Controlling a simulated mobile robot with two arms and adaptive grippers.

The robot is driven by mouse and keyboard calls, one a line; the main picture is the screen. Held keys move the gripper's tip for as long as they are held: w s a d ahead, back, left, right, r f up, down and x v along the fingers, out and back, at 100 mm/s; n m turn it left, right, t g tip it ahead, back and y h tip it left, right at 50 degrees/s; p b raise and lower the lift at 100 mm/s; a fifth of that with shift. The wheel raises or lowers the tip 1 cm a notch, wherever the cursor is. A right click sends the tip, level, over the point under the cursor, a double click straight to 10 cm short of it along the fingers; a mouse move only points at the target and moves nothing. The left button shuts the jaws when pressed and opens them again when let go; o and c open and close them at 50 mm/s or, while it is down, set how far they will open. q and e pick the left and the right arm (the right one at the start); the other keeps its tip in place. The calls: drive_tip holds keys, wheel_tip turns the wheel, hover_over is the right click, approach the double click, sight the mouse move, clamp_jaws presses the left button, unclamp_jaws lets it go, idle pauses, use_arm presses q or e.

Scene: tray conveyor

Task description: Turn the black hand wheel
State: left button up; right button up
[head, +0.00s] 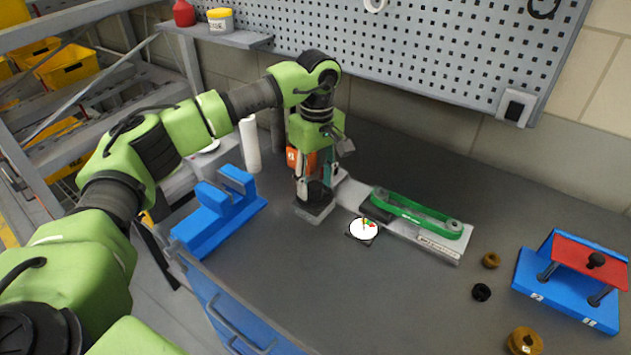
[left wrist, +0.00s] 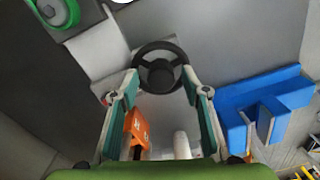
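The black hand wheel (left wrist: 160,67) has a round rim, spokes and a hub. In the left wrist view it lies at the fingertips of my left gripper (left wrist: 160,77). The fingers are spread wide, one on each side of the rim. I cannot tell whether they touch it. In the head view the left gripper (head: 316,174) points down over the dark wheel (head: 318,194), which sits on a grey base on the bench. The gripper and arm partly hide the wheel there. My right gripper is not in view.
A white dial gauge (head: 364,230) and a green belt unit (head: 415,214) lie right of the wheel. A blue-red fixture (head: 570,285) is far right.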

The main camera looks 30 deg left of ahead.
sight(316, 185)
use_arm(q)
drive_tip(key=shift+r, duration=0.1)
wheel_tip(316, 185, up, 12)
idle(0.5)
idle(0.4)
